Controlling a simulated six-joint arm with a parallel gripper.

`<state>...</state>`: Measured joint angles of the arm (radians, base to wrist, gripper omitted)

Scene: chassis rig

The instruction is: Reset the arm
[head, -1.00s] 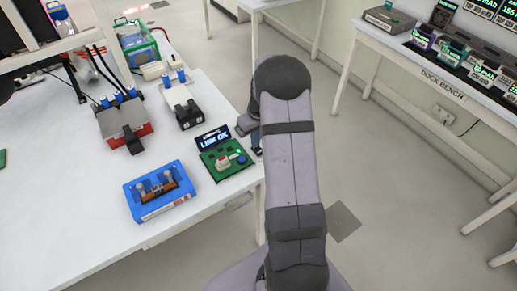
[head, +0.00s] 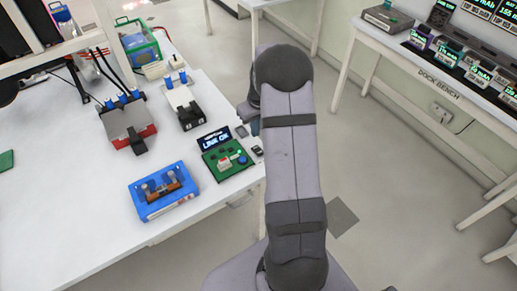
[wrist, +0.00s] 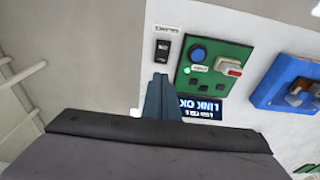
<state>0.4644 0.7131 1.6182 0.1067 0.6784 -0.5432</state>
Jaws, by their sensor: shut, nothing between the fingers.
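My arm (head: 293,150) rises up the middle of the head view and hides most of my gripper, of which a bluish part (head: 254,126) shows at the bench's right edge. In the wrist view my gripper (wrist: 160,76) is shut and empty, its fingers together beside a green board (wrist: 215,70). That board also shows in the head view (head: 225,160), with a blue button, a red-and-white part and a small lit green light. The display (wrist: 203,108) beside it reads LINK OK.
A blue tray (head: 152,211) sits on the white bench (head: 60,220), left of the board. A black switch (wrist: 163,47) lies by the board. A red-sided box (head: 149,130) and a green crate (head: 155,46) stand further back. The dock bench (head: 400,55) is at right.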

